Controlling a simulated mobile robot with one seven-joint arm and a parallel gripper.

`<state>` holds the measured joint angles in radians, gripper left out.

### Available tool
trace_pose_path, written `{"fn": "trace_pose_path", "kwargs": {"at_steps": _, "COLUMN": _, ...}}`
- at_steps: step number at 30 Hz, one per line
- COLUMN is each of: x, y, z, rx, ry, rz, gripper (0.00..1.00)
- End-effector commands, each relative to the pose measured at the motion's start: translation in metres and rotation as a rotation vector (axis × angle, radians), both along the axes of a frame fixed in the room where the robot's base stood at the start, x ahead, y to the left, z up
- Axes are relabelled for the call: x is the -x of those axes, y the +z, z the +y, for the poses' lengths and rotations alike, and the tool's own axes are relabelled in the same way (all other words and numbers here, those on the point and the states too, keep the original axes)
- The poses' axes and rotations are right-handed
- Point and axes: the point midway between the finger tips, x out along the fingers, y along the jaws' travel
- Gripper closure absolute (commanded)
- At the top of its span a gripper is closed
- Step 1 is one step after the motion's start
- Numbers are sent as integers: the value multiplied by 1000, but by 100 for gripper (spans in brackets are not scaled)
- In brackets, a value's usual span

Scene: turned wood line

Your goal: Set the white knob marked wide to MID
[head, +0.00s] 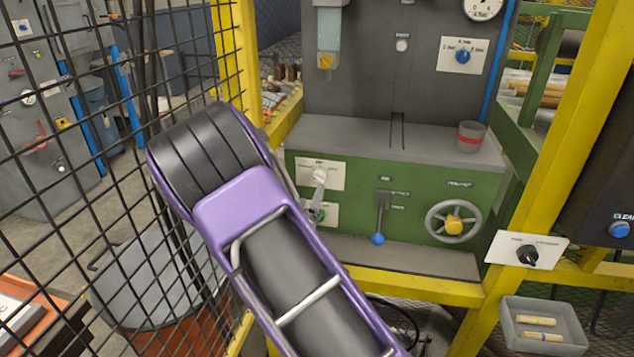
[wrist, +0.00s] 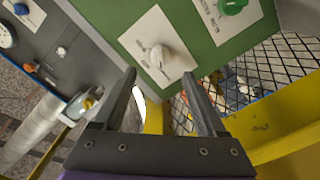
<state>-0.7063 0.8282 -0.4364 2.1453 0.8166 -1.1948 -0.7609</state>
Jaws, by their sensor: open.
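The white knob (wrist: 162,57) sits on a white label plate (wrist: 138,38) on the green panel. In the head view the white knob (head: 319,178) is at the panel's left, beside my purple arm. The plate's print is too small to read, so I cannot tell the knob's setting. My gripper (wrist: 162,78) is open in the wrist view, with its fingers pointing at the panel. The white knob appears beyond and between the fingertips, and nothing is held.
A green knob (wrist: 232,5) sits on a neighbouring plate. The green panel (head: 345,215) also carries a blue-tipped lever (head: 378,238) and a handwheel (head: 453,222). A cup (head: 470,137) stands on the ledge above. Yellow posts (head: 545,170) and black mesh (head: 75,190) flank the space.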

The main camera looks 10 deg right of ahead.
Motion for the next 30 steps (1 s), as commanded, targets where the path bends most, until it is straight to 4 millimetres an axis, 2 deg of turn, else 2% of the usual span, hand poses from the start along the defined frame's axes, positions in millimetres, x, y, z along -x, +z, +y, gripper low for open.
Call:
{"fn": "trace_pose_path", "kwargs": {"at_steps": 1, "x": -11, "y": -1, "z": -5, "rx": -2, "ry": -2, "rz": -1, "gripper": 26}}
{"fn": "trace_pose_path", "kwargs": {"at_steps": 6, "x": -43, "y": 0, "z": -19, "rx": -2, "ry": -2, "rz": -1, "gripper": 26}}
{"fn": "trace_pose_path", "kwargs": {"at_steps": 12, "x": -69, "y": 0, "z": -29, "rx": -2, "ry": -1, "rz": -2, "gripper": 26}}
{"fn": "trace_pose_path", "kwargs": {"at_steps": 18, "x": -77, "y": 0, "z": -32, "rx": -1, "ry": 1, "rz": 0, "gripper": 26}}
{"fn": "trace_pose_path", "kwargs": {"at_steps": 25, "x": -77, "y": 0, "z": -32, "rx": -2, "ry": 1, "rz": 0, "gripper": 26}}
{"fn": "trace_pose_path", "kwargs": {"at_steps": 30, "x": -77, "y": 0, "z": -32, "rx": -2, "ry": 1, "rz": 0, "gripper": 57}}
